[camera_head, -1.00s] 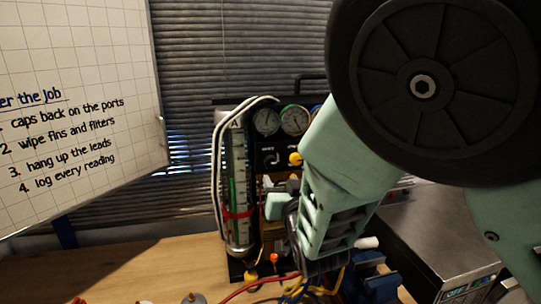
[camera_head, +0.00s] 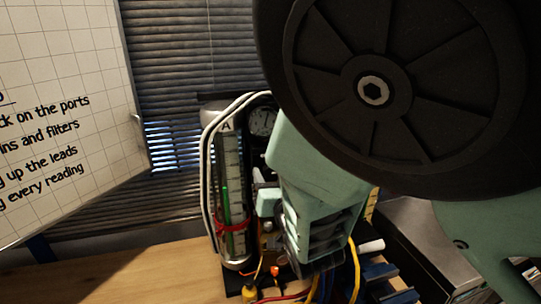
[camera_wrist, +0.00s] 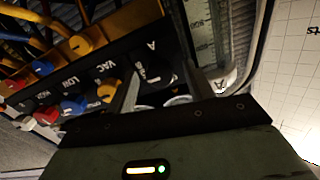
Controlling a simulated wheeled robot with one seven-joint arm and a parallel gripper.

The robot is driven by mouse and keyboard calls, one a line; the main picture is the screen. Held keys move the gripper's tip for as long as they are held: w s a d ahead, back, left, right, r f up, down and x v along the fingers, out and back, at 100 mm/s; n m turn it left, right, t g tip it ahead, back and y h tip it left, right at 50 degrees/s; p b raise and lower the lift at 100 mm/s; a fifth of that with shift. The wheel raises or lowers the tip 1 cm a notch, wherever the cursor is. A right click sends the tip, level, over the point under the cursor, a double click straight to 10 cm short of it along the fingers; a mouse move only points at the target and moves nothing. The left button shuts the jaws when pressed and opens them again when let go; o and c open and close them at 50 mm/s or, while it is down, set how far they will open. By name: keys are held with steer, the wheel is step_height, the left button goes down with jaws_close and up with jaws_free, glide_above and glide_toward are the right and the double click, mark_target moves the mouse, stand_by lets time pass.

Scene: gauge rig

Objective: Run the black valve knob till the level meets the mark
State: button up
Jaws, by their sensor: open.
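The tall glass gauge tube (camera_head: 232,165) marked A stands upright on the rig in the head view. A thin green column (camera_head: 226,203) shows inside it, its top above the red band (camera_head: 233,224) around the tube. In the wrist view a black knob (camera_wrist: 158,74) with a pale pointer sits by the letter A on the black manifold. My gripper (camera_wrist: 160,86) is open, with its fingers on either side of this knob; I cannot tell whether they touch it. In the head view my gripper (camera_head: 268,200) is beside the tube, and the knob is hidden.
Blue, red and yellow caps (camera_wrist: 73,105) line the manifold, with hoses close by. White hoses (camera_head: 207,160) loop around the tube. A whiteboard (camera_head: 70,120) stands at left. Wooden bench (camera_head: 150,272) is clear at left; a metal box (camera_head: 425,240) stands at right.

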steer(key=c, duration=1)
steer(key=shift+o, duration=0.2)
steer(key=shift+n, duration=8.9)
